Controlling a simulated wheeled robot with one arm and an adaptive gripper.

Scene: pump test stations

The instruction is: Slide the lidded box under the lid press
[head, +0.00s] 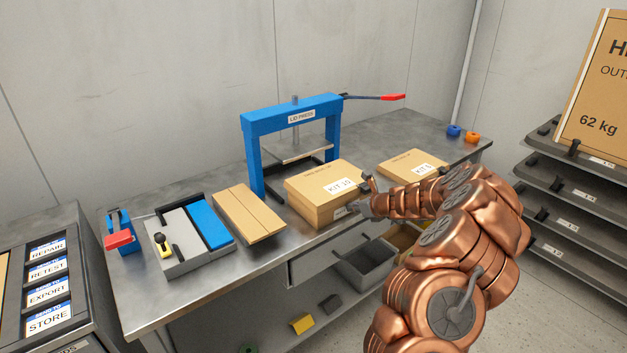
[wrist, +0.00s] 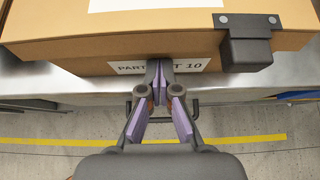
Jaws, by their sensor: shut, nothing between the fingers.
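The lidded box (head: 322,191) is a tan carton labelled KIT 10, standing on the metal bench in front of the lid press. The lid press (head: 292,119) is a blue frame with a flat plate under its crossbar and a red-tipped lever at the right. My gripper (head: 364,202) is at the box's near right side, with its fingers together and empty. In the wrist view my gripper (wrist: 160,72) has its fingertips at the label on the box's side (wrist: 90,50); contact is hard to tell. A dark clip (wrist: 246,45) hangs over the box's edge.
A second carton (head: 412,166) lies right of the box, partly behind my arm. A shelf rack (head: 570,195) stands at right.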

